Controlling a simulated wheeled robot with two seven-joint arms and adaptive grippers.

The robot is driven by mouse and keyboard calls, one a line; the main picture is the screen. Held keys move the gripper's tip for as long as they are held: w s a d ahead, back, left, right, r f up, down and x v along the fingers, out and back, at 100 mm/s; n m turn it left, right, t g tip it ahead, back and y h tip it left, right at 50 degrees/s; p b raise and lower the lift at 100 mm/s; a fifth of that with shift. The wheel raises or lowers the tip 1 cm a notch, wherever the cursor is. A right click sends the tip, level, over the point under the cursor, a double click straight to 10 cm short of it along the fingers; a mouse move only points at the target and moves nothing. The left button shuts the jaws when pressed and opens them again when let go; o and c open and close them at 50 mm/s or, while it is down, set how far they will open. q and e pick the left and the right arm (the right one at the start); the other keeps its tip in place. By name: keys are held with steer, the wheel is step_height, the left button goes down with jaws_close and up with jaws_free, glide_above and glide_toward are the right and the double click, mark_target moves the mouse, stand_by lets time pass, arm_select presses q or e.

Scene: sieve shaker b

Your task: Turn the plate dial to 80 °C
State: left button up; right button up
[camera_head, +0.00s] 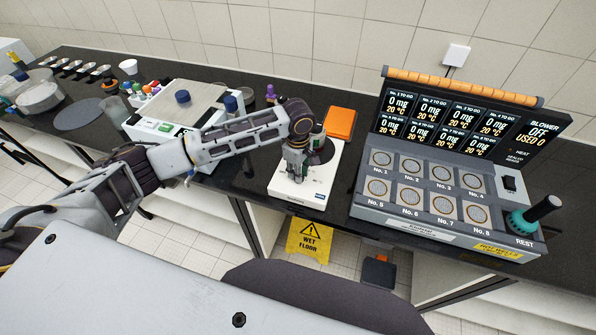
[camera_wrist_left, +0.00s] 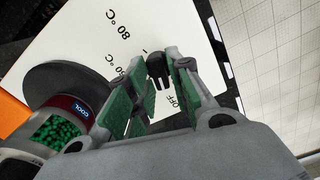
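The hot plate (camera_head: 281,182) is a white unit standing on the dark bench, with a dark round plate. In the left wrist view its white top (camera_wrist_left: 75,45) carries printed marks, including 80 °C (camera_wrist_left: 119,24) and OFF (camera_wrist_left: 174,101). The black plate dial (camera_wrist_left: 158,70) lies between the tips of my left gripper (camera_wrist_left: 157,62), whose green-padded fingers are closed in on both its sides. In the head view my left gripper (camera_head: 294,170) points down over the front of the hot plate and hides the dial. The dial's pointer setting cannot be read. My right gripper is not in view.
An orange block (camera_head: 340,122) is behind the hot plate. The sieve station with screens (camera_head: 423,228) stands to the right, a white balance-like unit (camera_head: 205,97) to the left.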

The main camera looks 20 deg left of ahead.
arm_select(q)
jaws_close()
steer(key=shift+m, duration=0.3)
steer(key=m, duration=0.6)
steer(key=shift+w, duration=0.1)
steer(key=m, duration=0.4)
steer(key=shift+d+m, duration=0.1)
steer(key=shift+m, duration=0.2)
steer(key=m, duration=0.8)
steer(key=shift+d+r, duration=0.1)
steer(key=shift+d, duration=0.05)
steer(key=m, duration=1)
steer(key=shift+d+m, duration=0.1)
steer(key=shift+m, duration=0.3)
